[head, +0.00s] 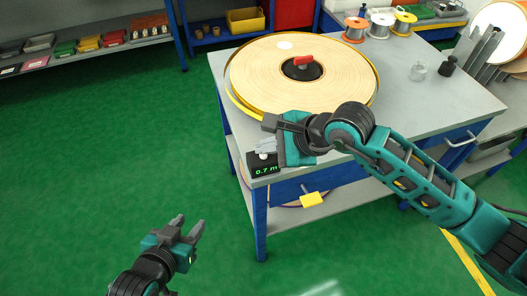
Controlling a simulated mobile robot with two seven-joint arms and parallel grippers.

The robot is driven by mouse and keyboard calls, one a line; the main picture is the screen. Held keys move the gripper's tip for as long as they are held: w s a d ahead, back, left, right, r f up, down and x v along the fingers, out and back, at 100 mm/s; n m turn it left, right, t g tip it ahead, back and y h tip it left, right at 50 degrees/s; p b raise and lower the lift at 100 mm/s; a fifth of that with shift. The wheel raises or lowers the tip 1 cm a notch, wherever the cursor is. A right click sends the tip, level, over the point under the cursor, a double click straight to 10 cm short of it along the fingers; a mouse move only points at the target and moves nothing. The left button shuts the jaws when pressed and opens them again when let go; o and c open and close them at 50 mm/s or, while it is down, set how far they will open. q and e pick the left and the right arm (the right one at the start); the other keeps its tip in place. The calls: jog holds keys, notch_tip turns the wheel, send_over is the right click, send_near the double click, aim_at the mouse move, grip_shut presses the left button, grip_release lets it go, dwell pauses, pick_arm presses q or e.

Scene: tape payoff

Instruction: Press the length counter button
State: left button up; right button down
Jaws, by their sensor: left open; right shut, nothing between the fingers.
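The length counter (263,170) is a small black box at the near left corner of the grey table, with green digits that look like 0.7 m. A small pale button (263,155) shows on its top. My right gripper (264,146) is shut and empty, its fingertips at the counter's top close to the button; I cannot tell whether they touch it. My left gripper (192,230) is open and empty, low over the green floor, left of the table and apart from it.
A large tape reel (335,85) with a red handle (303,61) fills the table (428,110) behind my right gripper. Several wire spools (380,25) stand at the back.

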jog(key=shift+f, duration=0.2)
jog(key=shift+r, duration=0.1)
jog(key=shift+r+p, duration=0.45)
jog(key=shift+r, duration=0.35)
notch_tip(320, 180, up, 5)
jog(key=p, duration=0.3)
dwell(0.3)
dwell(0.7)
